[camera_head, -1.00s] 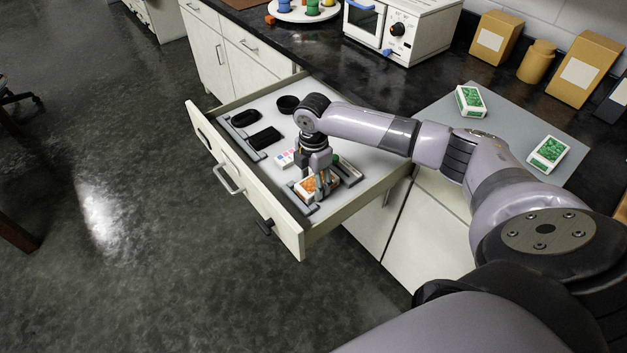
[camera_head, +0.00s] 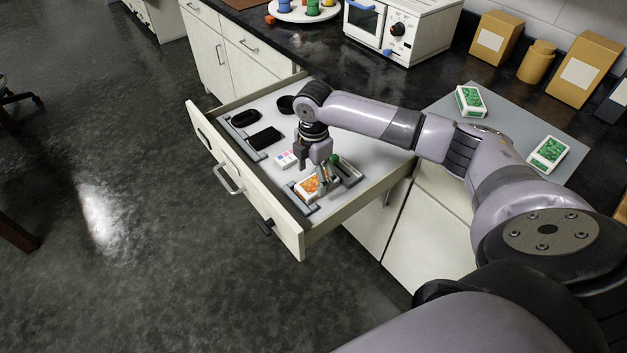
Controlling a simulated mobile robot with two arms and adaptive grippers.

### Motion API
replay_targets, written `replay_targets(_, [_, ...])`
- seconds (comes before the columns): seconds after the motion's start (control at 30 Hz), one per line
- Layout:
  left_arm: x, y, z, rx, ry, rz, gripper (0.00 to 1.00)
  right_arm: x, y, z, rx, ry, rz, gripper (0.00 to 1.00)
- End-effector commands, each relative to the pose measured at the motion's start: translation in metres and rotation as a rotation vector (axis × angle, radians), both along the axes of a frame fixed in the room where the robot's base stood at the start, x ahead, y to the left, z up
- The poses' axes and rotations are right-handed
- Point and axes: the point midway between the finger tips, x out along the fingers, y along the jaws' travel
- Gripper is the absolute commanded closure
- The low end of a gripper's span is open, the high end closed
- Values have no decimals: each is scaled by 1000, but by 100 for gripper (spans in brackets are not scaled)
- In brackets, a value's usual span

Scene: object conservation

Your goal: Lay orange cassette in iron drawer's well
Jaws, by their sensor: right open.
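The orange cassette (camera_head: 307,187), a white box with an orange patterned top, lies inside the open drawer (camera_head: 225,159) near its front right corner. It sits by the grey rails of a well (camera_head: 304,206); whether it is fully seated cannot be told. My right gripper (camera_head: 324,184) is open, just above and beside the cassette's right end, and hides part of it. My left gripper is not in view.
The drawer also holds black trays (camera_head: 264,138), a small white box (camera_head: 286,159) and a green-tipped item (camera_head: 335,159). Two green-topped boxes (camera_head: 470,101) (camera_head: 548,153) lie on a grey mat (camera_head: 510,125) on the counter. A white oven (camera_head: 402,30) stands behind.

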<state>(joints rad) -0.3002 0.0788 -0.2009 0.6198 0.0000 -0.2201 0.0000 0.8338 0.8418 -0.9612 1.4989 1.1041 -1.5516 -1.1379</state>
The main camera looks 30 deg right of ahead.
Motion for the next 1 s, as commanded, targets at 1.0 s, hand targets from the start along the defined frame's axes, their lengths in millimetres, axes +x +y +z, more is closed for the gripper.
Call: replay_targets(1.0, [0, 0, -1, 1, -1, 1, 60, 0, 0, 93, 1, 1, -2, 30])
